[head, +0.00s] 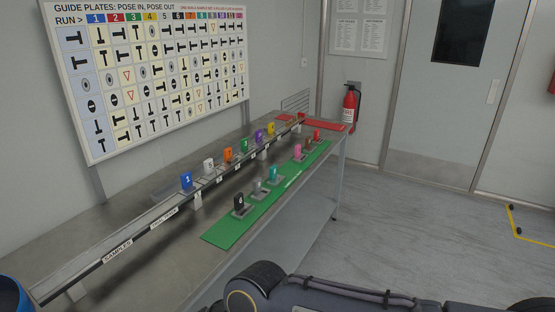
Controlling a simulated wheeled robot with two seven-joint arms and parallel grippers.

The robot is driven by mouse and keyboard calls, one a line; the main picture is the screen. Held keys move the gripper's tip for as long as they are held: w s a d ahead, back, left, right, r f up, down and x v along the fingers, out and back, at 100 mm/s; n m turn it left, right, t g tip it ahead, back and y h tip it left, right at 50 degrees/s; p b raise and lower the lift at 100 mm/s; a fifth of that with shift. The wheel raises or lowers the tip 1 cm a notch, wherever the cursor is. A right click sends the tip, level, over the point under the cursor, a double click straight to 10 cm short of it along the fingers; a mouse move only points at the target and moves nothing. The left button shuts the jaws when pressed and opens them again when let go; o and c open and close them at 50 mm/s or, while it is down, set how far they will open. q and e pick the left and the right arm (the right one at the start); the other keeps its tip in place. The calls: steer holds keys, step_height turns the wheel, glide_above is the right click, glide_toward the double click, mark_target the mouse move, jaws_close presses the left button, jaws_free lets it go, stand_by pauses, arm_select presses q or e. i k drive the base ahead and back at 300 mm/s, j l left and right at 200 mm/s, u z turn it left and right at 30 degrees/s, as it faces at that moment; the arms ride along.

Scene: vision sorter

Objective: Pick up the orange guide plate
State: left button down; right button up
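The orange guide plate (228,155) stands upright in the rail (135,236) on the steel bench. It is between the white plate (208,165) on its near side and the green plate (244,146) on its far side. A dark mark on its face is too small to read. Neither of my grippers shows in the head view. Only a dark part of my own body is seen along the bottom edge.
A blue plate (186,181), a purple plate (258,136) and a yellow plate (271,128) also stand along the rail. A green mat (222,236) holds several more plates, including a black one (239,201). A fire extinguisher (349,108) is behind the bench.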

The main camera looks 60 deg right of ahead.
mark_target(230, 161)
steer(key=z, duration=1.8)
steer(key=i+l+u, duration=0.15)
steer(key=i+l, duration=0.25)
steer(key=i+l+u, duration=0.15)
steer(key=i+l, duration=0.25)
steer(key=i+l+u, duration=0.1)
steer(key=i+l, duration=0.25)
steer(key=l, duration=0.2)
steer(key=i+l+u, duration=0.15)
steer(key=i+l, duration=0.2)
steer(key=l, duration=0.15)
steer(key=i+l+u, duration=0.15)
steer(key=i+l, duration=0.15)
steer(key=l, duration=0.25)
steer(key=i+l+u, duration=0.15)
steer(key=i+l, duration=0.15)
steer(key=l, duration=0.3)
steer(key=i+l+u, duration=0.15)
steer(key=l, duration=0.5)
steer(key=i+l+u, duration=0.15)
steer(key=i+l, duration=0.15)
steer(key=l, duration=0.35)
